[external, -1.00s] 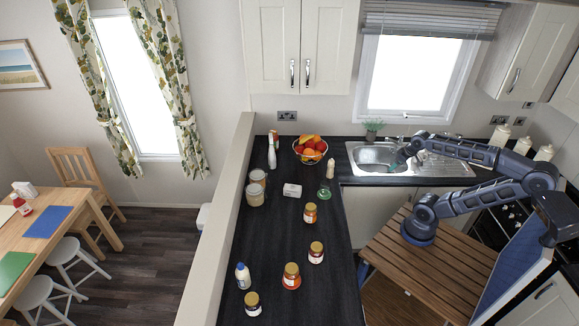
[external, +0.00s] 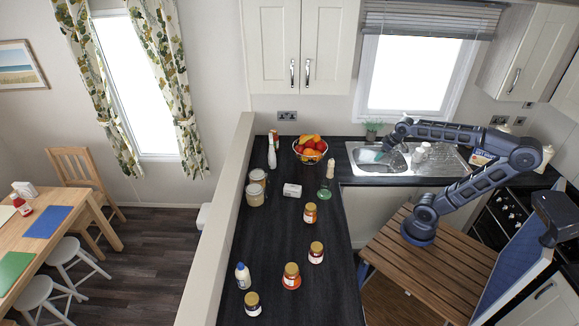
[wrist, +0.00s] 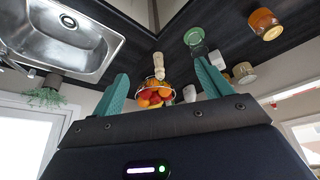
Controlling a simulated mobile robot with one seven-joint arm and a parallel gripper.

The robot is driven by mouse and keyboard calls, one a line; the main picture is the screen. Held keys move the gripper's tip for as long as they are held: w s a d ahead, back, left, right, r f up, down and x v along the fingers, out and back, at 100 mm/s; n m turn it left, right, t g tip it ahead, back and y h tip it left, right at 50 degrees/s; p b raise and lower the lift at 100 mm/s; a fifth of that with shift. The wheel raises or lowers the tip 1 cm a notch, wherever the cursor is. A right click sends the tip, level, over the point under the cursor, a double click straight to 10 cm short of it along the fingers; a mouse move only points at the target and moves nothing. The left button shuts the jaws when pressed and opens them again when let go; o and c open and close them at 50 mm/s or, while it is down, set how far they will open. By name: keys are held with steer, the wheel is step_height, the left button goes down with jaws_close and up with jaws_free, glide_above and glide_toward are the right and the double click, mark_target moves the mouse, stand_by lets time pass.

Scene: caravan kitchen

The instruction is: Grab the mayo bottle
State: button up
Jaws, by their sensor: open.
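A white bottle with a blue cap (external: 243,276), which looks most like the mayo bottle, stands upright at the near left of the dark counter in the external view. I cannot read its label. My gripper (external: 369,155) is above the left part of the sink, far from the blue-capped bottle. In the wrist view my gripper (wrist: 163,83) has its two teal fingers wide apart, with nothing held between them. The blue-capped bottle does not show in the wrist view.
Several jars, including an orange-filled one (external: 291,277), stand on the dark counter (external: 275,235). A fruit bowl (external: 311,150), a wooden mill (external: 330,168) and a green glass (external: 324,191) stand nearer the sink (external: 384,168). The wall cupboard (external: 299,50) hangs above.

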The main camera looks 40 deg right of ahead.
steer(key=w+a+r+n+y, duration=0.1)
steer(key=w+a+r+n, duration=0.15)
steer(key=w+a, duration=0.9)
steer(key=w+a+r+n+y, duration=0.1)
steer(key=w+a+r+n, duration=0.15)
steer(key=w+a, duration=0.9)
steer(key=a+f+n+g, duration=0.1)
steer(key=a+f, duration=0.1)
steer(key=a, duration=1.1)
steer(key=a+f+n, duration=0.1)
steer(key=a+f, duration=0.1)
steer(key=a, duration=1.2)
steer(key=n+g+y, duration=0.1)
steer(key=n+g, duration=0.1)
steer(key=n, duration=0.2)
glide_toward(239, 269)
step_height(239, 269, down, 3)
steer(key=d, duration=0.2)
steer(key=f, duration=0.1)
steer(key=w+a+f, duration=0.1)
steer(key=a+f, duration=0.1)
steer(key=f, duration=0.1)
steer(key=shift+w, duration=0.35)
steer(key=shift+y, duration=0.3)
steer(key=shift+x, duration=2.65)
steer(key=shift+a+r, duration=0.15)
steer(key=shift+a, duration=0.05)
steer(key=c, duration=1.7)
